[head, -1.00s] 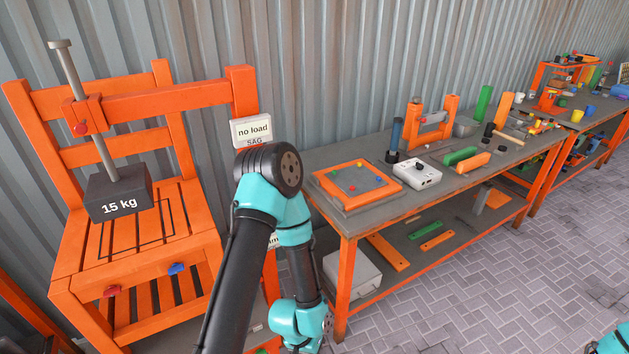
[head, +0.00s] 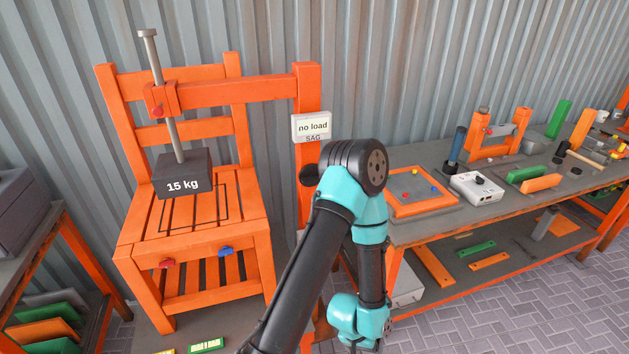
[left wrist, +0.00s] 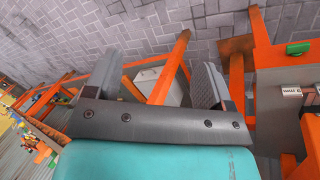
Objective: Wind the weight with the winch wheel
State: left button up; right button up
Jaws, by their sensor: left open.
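The dark weight (head: 182,172) marked "15 kg" hangs upright on a grey rod (head: 160,85) above the orange slatted chair seat (head: 150,225). The rod passes through an orange holder on a beam (head: 235,90) that runs right to a post. The head view does not show this gripper. My right gripper is out of view.
An orange bench (head: 410,235) with a peg board, a white control box (head: 477,188) and several parts stands right. Another bench (head: 35,240) stands left. Paved floor (head: 520,310) is clear at front right.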

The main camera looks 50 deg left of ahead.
aim_at(314, 180)
pick_arm(q)
jog(key=o, duration=0.4)
jog(key=w+a+r+n+t+y, duration=0.1)
jog(key=w+n, duration=0.1)
jog(key=n, duration=0.1)
jog(key=w+a+r+n+t+y, duration=0.1)
jog(key=w+a+r+n+t, duration=0.1)
jog(key=w+n, duration=0.1)
jog(key=w+a+r+n+t, duration=0.1)
jog(key=w+a+r+n, duration=0.1)
jog(key=w+n, duration=0.1)
jog(key=shift+a+n+y, duration=0.25)
jog(key=shift+n+y, duration=0.15)
jog(key=shift+n, duration=0.1)
jog(key=w+a+r+n+t+y, duration=0.3)
jog(key=w+a+r+n+y, duration=0.3)
jog(key=n, duration=0.4)
jog(key=s+a+r+n+y, duration=0.1)
jog(key=a+r+n+y, duration=0.2)
jog(key=r+n, duration=0.3)
jog(key=s+a+r+n+g+y, duration=0.1)
jog(key=a+r+n+y, duration=0.3)
jog(key=n, duration=0.6)
jog(key=s+a+r+n+y, duration=0.2)
jog(key=a+r+n, duration=0.3)
jog(key=r+n, duration=0.3)
jog(key=shift+s+r+g+y, duration=0.25)
jog(key=shift+r+g+y, duration=0.25)
jog(key=shift+y, duration=0.4)
jog(key=shift+a+r, duration=0.1)
